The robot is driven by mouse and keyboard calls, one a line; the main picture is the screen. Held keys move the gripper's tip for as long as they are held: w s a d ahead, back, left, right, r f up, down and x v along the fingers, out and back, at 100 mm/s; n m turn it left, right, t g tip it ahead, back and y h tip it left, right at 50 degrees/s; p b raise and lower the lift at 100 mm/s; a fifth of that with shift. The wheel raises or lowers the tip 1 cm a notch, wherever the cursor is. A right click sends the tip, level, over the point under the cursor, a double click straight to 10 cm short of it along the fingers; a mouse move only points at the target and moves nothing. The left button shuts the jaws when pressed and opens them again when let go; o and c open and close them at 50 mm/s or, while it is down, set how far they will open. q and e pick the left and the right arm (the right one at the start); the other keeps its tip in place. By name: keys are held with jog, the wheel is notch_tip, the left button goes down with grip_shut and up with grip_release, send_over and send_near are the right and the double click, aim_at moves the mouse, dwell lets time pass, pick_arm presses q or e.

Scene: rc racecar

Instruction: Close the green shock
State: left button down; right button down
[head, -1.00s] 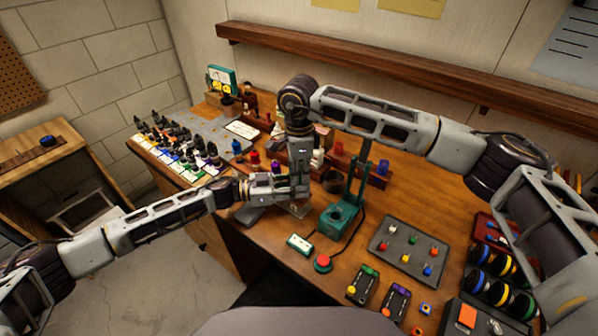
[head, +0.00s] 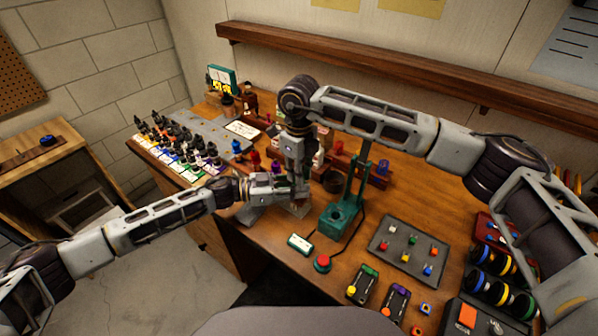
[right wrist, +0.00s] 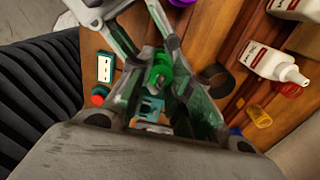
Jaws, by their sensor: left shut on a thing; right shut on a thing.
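The green shock (right wrist: 158,72) shows in the right wrist view as a bright green cylindrical part between the gripper fingers. My right gripper (right wrist: 165,95) is shut on it, with one finger on either side. My left gripper (right wrist: 155,38) reaches in from the top left of that view and closes on the same assembly. In the head view the left gripper (head: 292,192) and right gripper (head: 298,188) meet above the table's front part, left of the green stand. The shock is hidden there by the grippers, and whether its parts touch or are fully joined cannot be told.
The green stand (head: 337,218) stands just right of the grippers. A white-and-green box (head: 300,243) and red button (head: 322,263) lie in front. A grey tray (head: 408,258) with small coloured parts is to the right.

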pick_arm(q)
jog(key=shift+s, duration=0.1)
pick_arm(e)
jog(key=m, duration=0.6)
jog(key=shift+m, duration=0.3)
jog(key=c, duration=1.2)
grip_release()
notch_tip(320, 180, up, 12)
pick_arm(q)
jog(key=c, duration=1.1)
grip_release()
